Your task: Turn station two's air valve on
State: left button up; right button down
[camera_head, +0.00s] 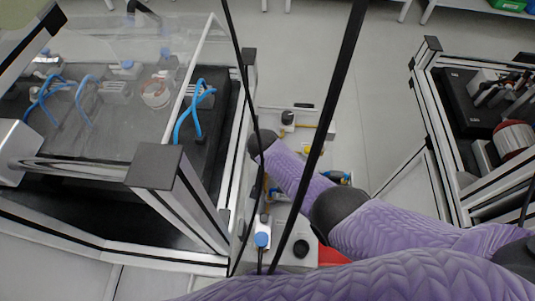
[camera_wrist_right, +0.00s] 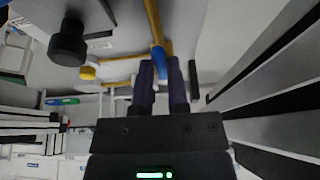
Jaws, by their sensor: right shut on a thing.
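In the right wrist view, a blue handle (camera_wrist_right: 158,60) sits at the end of a yellow pipe (camera_wrist_right: 152,20). It looks like an air valve's handle; no station label can be read. My right gripper (camera_wrist_right: 161,68) is shut on this blue handle, with its two dark fingers on either side of it. A black round knob (camera_wrist_right: 67,45) and a yellow fitting (camera_wrist_right: 88,72) are to its left. In the head view, my purple-sleeved arm reaches over the pale panel between the two framed stations, and its gripper is hidden. My left gripper is not in view.
A framed station (camera_head: 165,262) with a clear cover and blue hoses (camera_head: 195,110) stands at left. Another framed station (camera_head: 424,70) stands at right. The panel between them carries a black knob (camera_head: 301,248) and a blue-topped part (camera_head: 262,240).

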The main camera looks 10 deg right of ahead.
jog(key=c, duration=0.6)
grip_release()
jog(key=shift+w, duration=0.1)
jog(key=p+v, duration=0.7)
jog(key=v, duration=0.3)
jog(key=shift+a+p, duration=0.1)
jog(key=shift+p, duration=0.3)
jog(key=shift+f, duration=0.1)
